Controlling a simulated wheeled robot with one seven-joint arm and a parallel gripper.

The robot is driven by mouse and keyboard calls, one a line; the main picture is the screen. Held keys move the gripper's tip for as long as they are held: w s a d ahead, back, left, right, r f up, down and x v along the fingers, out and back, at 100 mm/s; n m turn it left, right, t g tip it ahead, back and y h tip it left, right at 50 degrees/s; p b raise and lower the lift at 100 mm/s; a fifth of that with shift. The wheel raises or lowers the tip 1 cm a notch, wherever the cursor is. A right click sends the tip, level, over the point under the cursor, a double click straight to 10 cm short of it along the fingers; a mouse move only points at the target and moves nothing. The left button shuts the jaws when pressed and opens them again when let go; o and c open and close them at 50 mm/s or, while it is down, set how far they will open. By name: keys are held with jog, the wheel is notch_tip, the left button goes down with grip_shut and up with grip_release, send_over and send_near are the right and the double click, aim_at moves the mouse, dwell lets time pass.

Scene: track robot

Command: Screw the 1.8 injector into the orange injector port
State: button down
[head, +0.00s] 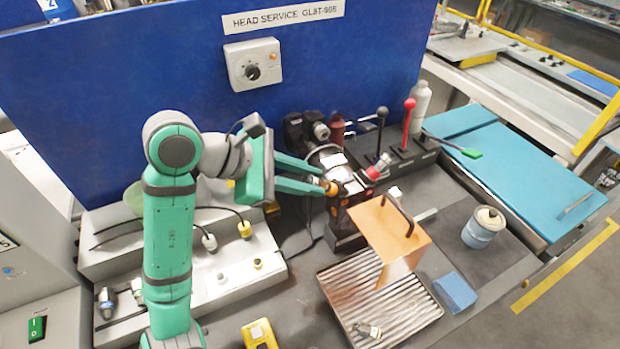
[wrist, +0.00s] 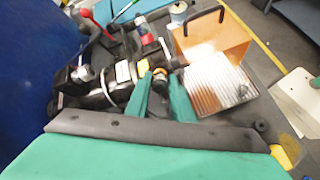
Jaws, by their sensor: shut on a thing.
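My gripper (head: 328,187) reaches in from the left with its green fingers at the side of the dark engine head (head: 343,215). It is shut on a small part with an orange-yellow band (head: 331,187), which I take for the injector; no marking on it is readable. In the wrist view the fingertips of my gripper (wrist: 162,78) stand either side of this part (wrist: 160,71), against the engine head (wrist: 97,94). The fingers hide much of it. I cannot tell the orange port apart from the held part, nor how deep the part sits.
An orange plate with a dark handle (head: 388,232) stands close right, above a ribbed tray (head: 425,308) with a small metal part (head: 367,330). Levers (head: 408,120) rise behind. Capped cables (head: 244,229) lie on a grey rack at left. A blue panel (head: 180,70) closes the back.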

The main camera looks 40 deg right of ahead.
jog(key=shift+w+f, duration=0.1)
jog(key=shift+w, duration=0.05)
jog(key=shift+d, duration=0.15)
jog(key=shift+a, duration=0.3)
dwell(0.4)
jog(key=shift+s+r, duration=0.2)
jog(key=shift+w+f, duration=0.1)
jog(key=shift+w, duration=0.2)
dwell(0.4)
jog(key=shift+s+d+f, duration=0.1)
jog(key=shift+s+d, duration=0.15)
jog(key=shift+d, duration=0.05)
jog(key=shift+a+f, duration=0.1)
